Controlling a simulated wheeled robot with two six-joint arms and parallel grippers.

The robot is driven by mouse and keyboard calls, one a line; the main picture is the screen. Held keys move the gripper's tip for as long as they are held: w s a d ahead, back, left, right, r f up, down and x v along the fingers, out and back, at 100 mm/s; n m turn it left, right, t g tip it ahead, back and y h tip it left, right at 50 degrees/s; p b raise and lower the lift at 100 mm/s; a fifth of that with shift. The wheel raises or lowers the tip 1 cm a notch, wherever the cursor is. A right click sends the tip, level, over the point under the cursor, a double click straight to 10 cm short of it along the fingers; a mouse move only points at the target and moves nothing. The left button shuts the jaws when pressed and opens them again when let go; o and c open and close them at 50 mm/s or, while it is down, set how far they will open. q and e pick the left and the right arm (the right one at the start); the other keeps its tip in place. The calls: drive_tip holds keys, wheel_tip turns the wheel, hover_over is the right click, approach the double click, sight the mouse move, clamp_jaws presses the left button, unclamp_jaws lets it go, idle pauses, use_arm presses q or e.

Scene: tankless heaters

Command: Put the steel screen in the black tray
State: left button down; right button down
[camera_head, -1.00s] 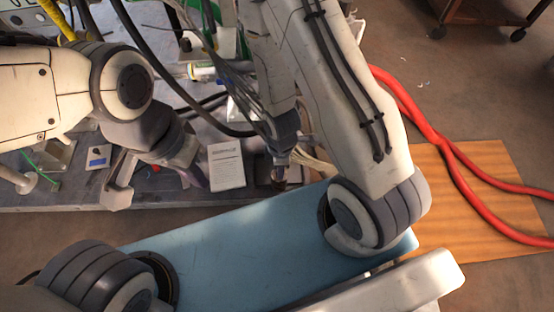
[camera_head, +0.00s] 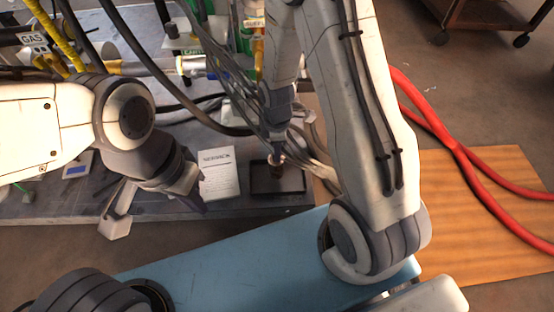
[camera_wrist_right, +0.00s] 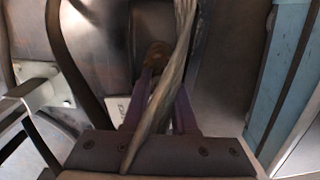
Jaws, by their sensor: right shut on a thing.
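The black tray (camera_head: 262,187) lies on the grey bench near its front edge, right of a white booklet. My right gripper (camera_head: 276,160) points down over the tray and is shut on a small brownish round piece, which I take for the steel screen (camera_head: 276,158). In the right wrist view the piece (camera_wrist_right: 155,55) sits between the fingertips, partly covered by a cable. I cannot tell whether it touches the tray floor. My left gripper (camera_head: 192,195) hangs left of the booklet; its finger gap is not clear.
The white booklet (camera_head: 218,173) lies close to the tray's left side. Grey cables (camera_head: 222,85) and pipes crowd the bench behind. A small meter (camera_head: 77,165) lies at left. Red hoses (camera_head: 455,147) cross a wooden board (camera_head: 470,220) on the floor at right.

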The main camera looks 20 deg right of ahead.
wheel_tip(320, 180, down, 4)
drive_tip(key=b, duration=0.2)
drive_tip(key=shift+r+b, duration=0.15)
drive_tip(key=shift+b, duration=0.2)
drive_tip(key=shift+r, duration=0.15)
drive_tip(key=c, duration=0.7)
unclamp_jaws()
wheel_tip(320, 180, up, 12)
drive_tip(key=p, duration=0.9)
drive_tip(key=s+a+r+m, duration=0.3)
drive_tip(key=s+a+r, duration=0.3)
drive_tip(key=a+r, duration=0.3)
drive_tip(key=s+r+m, duration=0.1)
drive_tip(key=s+r, duration=0.2)
drive_tip(key=s, duration=0.1)
drive_tip(key=s+a+r+m, duration=0.1)
drive_tip(key=s+r+m, duration=0.1)
drive_tip(key=s+r, duration=0.1)
drive_tip(key=s+a+r+m+y, duration=0.1)
drive_tip(key=s+r, duration=0.2)
drive_tip(key=s, duration=0.3)
drive_tip(key=shift+a+r+m, duration=0.2)
drive_tip(key=shift+r+m, duration=0.05)
drive_tip(key=shift+m, duration=0.05)
